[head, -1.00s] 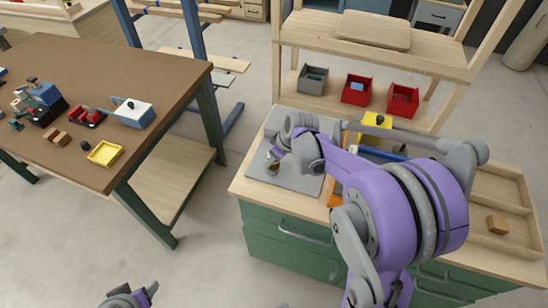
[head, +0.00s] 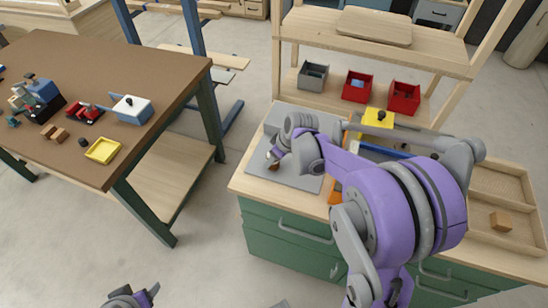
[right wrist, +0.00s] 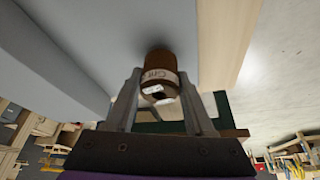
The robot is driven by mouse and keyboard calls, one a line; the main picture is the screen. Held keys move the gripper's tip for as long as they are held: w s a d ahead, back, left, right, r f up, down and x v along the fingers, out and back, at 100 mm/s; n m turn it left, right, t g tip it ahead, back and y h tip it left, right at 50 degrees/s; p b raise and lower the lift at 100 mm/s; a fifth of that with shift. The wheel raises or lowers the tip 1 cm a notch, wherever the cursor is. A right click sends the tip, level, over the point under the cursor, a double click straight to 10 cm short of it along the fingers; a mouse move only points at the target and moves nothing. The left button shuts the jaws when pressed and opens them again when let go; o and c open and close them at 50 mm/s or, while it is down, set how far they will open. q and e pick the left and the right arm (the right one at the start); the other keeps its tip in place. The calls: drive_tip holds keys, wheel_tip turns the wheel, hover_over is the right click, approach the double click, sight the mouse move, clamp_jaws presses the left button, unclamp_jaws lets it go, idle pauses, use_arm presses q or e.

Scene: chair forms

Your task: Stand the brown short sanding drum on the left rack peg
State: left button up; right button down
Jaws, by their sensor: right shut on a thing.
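My right gripper (right wrist: 160,103) is shut on the brown short sanding drum (right wrist: 158,64), a small brown cylinder with a pale printed label and a dark hole in its end. In the head view the drum (head: 273,166) shows only as a small brown spot below my right gripper (head: 276,156), over the grey plate (head: 300,182) on the green cabinet. I cannot tell whether the drum touches the plate. No rack peg can be made out; my right arm covers part of that area. My left gripper (head: 143,296) is at the bottom edge, over the floor, away from the objects.
A grey block (head: 276,119) stands at the plate's back left. Behind are a grey bin (head: 312,76) and two red bins (head: 404,98) on a shelf. A wooden tray (head: 510,183) is at the right. A brown table (head: 60,165) with several toys is at the left.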

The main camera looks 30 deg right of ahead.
use_arm(q)
drive_tip(key=shift+f, duration=0.1)
use_arm(e)
drive_tip(key=shift+f, duration=0.15)
unclamp_jaws()
drive_tip(key=shift+r+p, duration=1.95)
drive_tip(key=shift+r, duration=1.65)
use_arm(q)
drive_tip(key=r, duration=0.1)
drive_tip(key=w+r, duration=0.1)
drive_tip(key=r, duration=0.3)
drive_tip(key=shift+w+r, duration=0.1)
drive_tip(key=shift+w, duration=0.25)
